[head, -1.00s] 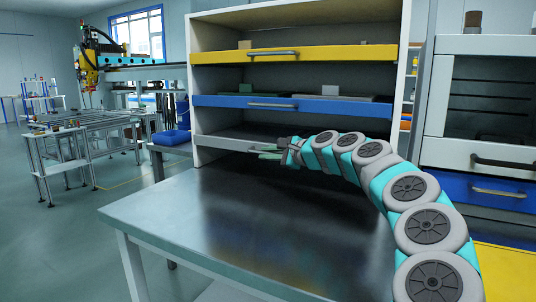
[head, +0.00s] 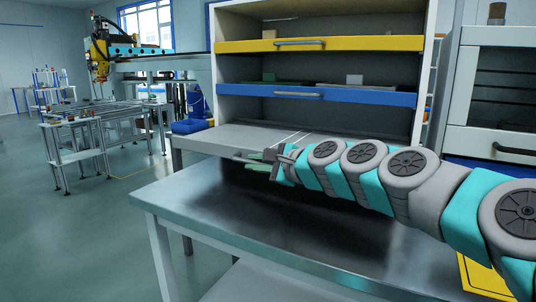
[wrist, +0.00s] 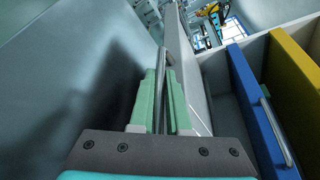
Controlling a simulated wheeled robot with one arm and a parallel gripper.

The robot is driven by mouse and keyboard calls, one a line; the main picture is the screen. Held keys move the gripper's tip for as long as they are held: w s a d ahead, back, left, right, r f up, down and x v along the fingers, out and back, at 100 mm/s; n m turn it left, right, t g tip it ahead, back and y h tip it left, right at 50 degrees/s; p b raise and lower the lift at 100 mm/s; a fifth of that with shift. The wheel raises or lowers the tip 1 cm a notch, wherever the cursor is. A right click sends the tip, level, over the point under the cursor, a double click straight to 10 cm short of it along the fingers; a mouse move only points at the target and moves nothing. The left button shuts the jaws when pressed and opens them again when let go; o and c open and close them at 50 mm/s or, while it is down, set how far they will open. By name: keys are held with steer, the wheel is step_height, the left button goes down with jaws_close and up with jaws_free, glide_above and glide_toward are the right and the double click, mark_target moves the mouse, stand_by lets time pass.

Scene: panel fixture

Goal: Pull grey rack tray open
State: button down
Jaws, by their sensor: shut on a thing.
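The grey rack tray (head: 230,137) is the lowest tray of the rack and sticks out toward me over the table. Its flat inside shows in the head view, and its light edge shows in the wrist view (wrist: 178,38). My gripper (head: 258,160) is at the tray's front, with green fingers. In the wrist view my gripper (wrist: 161,88) is shut on the tray's grey bar handle (wrist: 165,60), which runs between the fingers. Part of the tray's front is hidden behind my gripper and arm.
Above the grey tray are a blue tray (head: 370,97) and a yellow tray (head: 370,44), both pushed in. A metal table (head: 300,240) lies below with a clear top. A cabinet (head: 480,100) stands at the right. Open floor (head: 100,220) is at the left.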

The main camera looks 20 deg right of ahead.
steer(key=s+a, duration=0.4)
steer(key=a, duration=0.1)
steer(key=shift+a+p, duration=0.2)
steer(key=shift+p, duration=0.1)
steer(key=shift+s, duration=0.1)
steer(key=c, duration=0.9)
jaws_free()
steer(key=shift+b+v, duration=0.75)
steer(key=shift+v, duration=3.15)
steer(key=shift+a, duration=0.1)
